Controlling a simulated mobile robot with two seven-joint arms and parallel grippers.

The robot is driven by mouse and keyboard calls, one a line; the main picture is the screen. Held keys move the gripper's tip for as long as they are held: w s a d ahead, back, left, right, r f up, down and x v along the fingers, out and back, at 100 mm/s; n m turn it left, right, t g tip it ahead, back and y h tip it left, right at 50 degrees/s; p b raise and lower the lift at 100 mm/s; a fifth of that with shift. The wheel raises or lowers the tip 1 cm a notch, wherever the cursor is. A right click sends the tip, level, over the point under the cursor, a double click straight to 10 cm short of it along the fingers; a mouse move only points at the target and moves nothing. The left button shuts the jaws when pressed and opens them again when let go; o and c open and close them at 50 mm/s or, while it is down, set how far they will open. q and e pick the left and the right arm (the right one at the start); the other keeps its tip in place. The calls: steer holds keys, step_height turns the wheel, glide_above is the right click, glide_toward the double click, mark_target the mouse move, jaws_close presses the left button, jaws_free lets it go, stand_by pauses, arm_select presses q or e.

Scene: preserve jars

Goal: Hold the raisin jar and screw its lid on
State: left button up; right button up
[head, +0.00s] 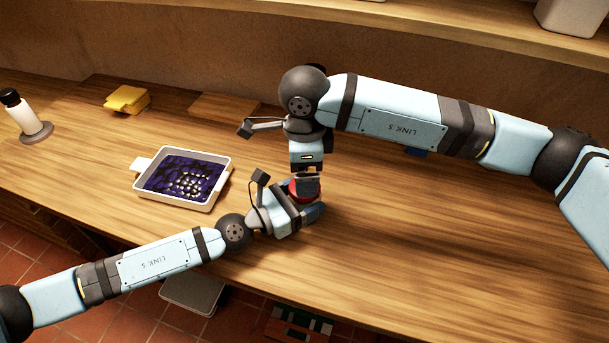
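A red lid (295,188) shows near the middle of the table in the head view, partly covered by my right gripper. My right gripper (308,186) points down from above, and its dark fingers are at the lid, with one finger in front of it. My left gripper (312,213) comes in low from the left, just below the lid and close to the tabletop. The raisin jar's body is hidden behind my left gripper, so I cannot see its glass or how the lid sits on it. The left fingers' gap is hidden too.
A white tray (138,186) with dark purple and pale contents stands left of my grippers.

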mark_target(305, 201)
steer(key=shift+r, duration=0.2)
steer(key=shift+c, duration=0.3)
steer(key=n, duration=0.2)
steer(key=r+n, duration=0.1)
steer(key=shift+r+n, duration=0.1)
steer(key=shift+n, duration=0.3)
steer(key=n, duration=0.1)
steer(key=r+n, duration=0.1)
steer(key=n, duration=0.3)
steer(key=shift+r, duration=0.35)
steer(key=shift+f, duration=4.05)
steer(key=c, duration=0.9)
steer(key=m, duration=0.6)
